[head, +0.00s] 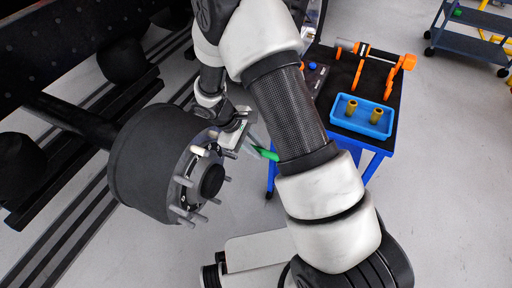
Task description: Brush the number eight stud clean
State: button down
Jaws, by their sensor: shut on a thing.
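The dark wheel hub (150,165) is on the left, with several grey studs (186,181) standing out around its black centre cap (212,180). I see no numbers, so I cannot tell which stud is number eight. A pale cream piece (198,151) shows at the upper studs; I cannot tell if it is part of the brush. My gripper (236,128) is at the hub's upper right edge, shut on the brush. The brush's green handle (263,153) sticks out to the lower right. Its bristle end is not clear, and I cannot tell whether it touches a stud.
A blue-framed table with a black top (333,82) stands behind my arm. It bears a blue tray (343,122) with two yellow-brown cylinders (376,116) and an orange tool (390,75). A blue cart (468,42) is at the far right. The floor at lower right is clear.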

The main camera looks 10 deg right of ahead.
jog(key=shift+w+a, duration=0.55)
jog(key=shift+a, duration=0.25)
jog(key=shift+w+a, duration=0.55)
jog(key=shift+a, duration=0.25)
jog(key=shift+s+d, duration=0.6)
jog(key=shift+d, duration=0.2)
jog(key=shift+s+d, duration=0.55)
jog(key=shift+d, duration=0.25)
jog(key=shift+w+a, duration=0.1)
jog(key=shift+w+a, duration=0.55)
jog(key=shift+a, duration=0.2)
jog(key=shift+w+a, duration=0.5)
jog(key=shift+a, duration=0.25)
jog(key=shift+s+d+b, duration=0.2)
jog(key=shift+s+d, duration=0.4)
jog(key=shift+d, duration=0.2)
jog(key=shift+s+d+b, duration=0.15)
jog(key=shift+s+d, duration=0.4)
jog(key=shift+d, duration=0.25)
